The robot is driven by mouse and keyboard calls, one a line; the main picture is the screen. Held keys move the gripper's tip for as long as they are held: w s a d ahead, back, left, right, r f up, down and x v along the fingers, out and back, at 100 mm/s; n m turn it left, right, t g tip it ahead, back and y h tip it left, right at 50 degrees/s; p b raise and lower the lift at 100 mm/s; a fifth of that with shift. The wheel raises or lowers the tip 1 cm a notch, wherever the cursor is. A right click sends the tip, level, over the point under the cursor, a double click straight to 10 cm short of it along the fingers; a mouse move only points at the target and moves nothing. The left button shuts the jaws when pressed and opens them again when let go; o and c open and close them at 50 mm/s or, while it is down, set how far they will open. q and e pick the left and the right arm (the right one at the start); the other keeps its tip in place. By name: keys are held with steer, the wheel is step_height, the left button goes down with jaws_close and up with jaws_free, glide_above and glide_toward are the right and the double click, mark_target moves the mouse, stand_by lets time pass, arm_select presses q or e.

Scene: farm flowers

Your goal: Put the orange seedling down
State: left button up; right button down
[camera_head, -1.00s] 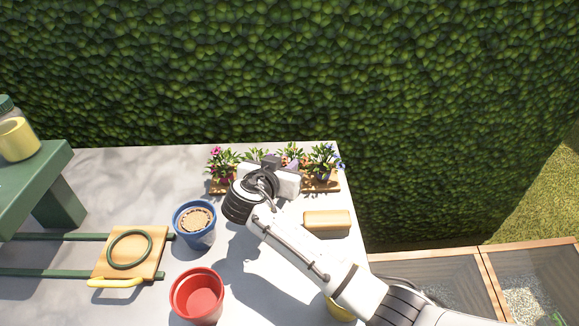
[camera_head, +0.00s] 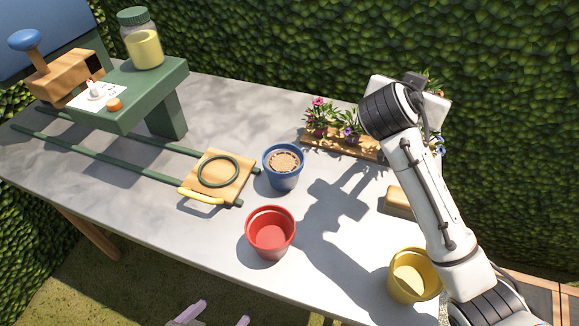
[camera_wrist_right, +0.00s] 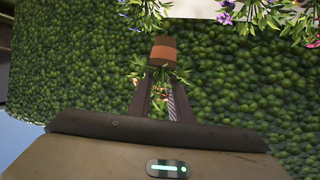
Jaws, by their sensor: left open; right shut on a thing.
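In the right wrist view, my right gripper (camera_wrist_right: 160,100) is shut on the orange seedling (camera_wrist_right: 164,53), around its leafy part, with its brown and orange root plug beyond the fingertips. Small orange-red blooms show between the fingers. In the head view, my right arm and its white wrist hide the fingers; some foliage (camera_head: 431,82) shows behind the wrist. My left gripper (camera_head: 222,313) is open and empty at the bottom edge, its pale fingers partly cut off. A wooden tray (camera_head: 345,150) with flowering seedlings stands at the table's back, partly behind my right arm.
A soil-filled blue pot (camera_head: 283,180), an empty red pot (camera_head: 270,247) and a yellow pot (camera_head: 412,289) stand on the grey table (camera_head: 150,213). A wooden board (camera_head: 225,190) with a green ring lies left. A green stand (camera_head: 160,80) holds a jar. A hedge rises behind.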

steer(key=s+r+n+t+y, duration=0.2)
steer(key=s+r+n+y, duration=0.25)
steer(key=s, duration=0.25)
steer(key=n+g+y, duration=0.4)
steer(key=n+y, duration=0.8)
steer(key=y, duration=0.1)
glide_above(290, 154)
steer(key=s+d, duration=0.1)
steer(key=s, duration=0.4)
step_height(290, 154, down, 4)
steer(key=shift+n+g+y, duration=0.25)
steer(key=shift+g, duration=0.15)
steer(key=shift+w+a+f, duration=0.1)
steer(key=shift+a+f, duration=0.05)
steer(key=shift+f, duration=1.65)
steer(key=shift+w+a+f, duration=0.1)
steer(key=shift+f, duration=1.65)
steer(key=shift+w+a+f, duration=0.1)
steer(key=shift+a+f, duration=0.05)
steer(key=shift+f, duration=1.65)
steer(key=shift+f, duration=0.1)
steer(key=c, duration=1.7)
jaws_free()
steer(key=shift+o, duration=0.4)
